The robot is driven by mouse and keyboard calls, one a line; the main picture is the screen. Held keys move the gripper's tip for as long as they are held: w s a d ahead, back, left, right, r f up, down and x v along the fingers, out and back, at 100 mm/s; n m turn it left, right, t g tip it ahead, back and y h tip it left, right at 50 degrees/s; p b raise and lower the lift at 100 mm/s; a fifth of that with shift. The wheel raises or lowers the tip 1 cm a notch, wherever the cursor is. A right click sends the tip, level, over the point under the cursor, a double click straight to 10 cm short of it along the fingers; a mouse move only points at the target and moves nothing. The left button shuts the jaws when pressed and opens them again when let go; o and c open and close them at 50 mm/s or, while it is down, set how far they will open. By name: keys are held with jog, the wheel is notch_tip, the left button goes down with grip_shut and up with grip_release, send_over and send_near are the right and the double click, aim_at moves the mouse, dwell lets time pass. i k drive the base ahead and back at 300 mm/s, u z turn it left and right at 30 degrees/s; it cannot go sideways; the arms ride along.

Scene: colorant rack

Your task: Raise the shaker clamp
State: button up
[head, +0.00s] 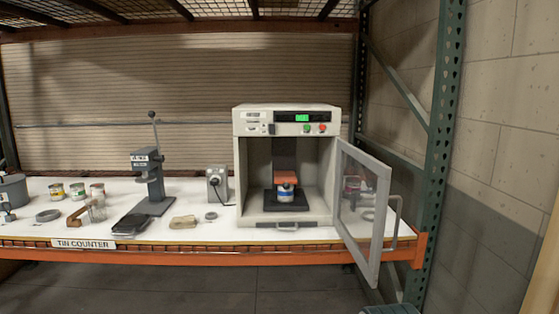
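The shaker (285,123) is a pale cabinet with a green display and buttons on top. Its framed door (378,215) stands swung open to the right. Inside, an orange-red clamp plate (286,176) sits on top of a small tin (286,192), seemingly touching it. The tin stands on a dark base plate (287,206) below a dark upright column. My gripper is not in the head view.
Left of the shaker are a small grey box (217,183), a lever press (148,180), a dark tray (131,225), and several tins. The open door juts past the shelf's front edge, beside a green upright (438,150).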

aim_at(285, 178)
jog(key=u, duration=0.4)
jog(key=i, duration=1.15)
jog(key=z, duration=0.45)
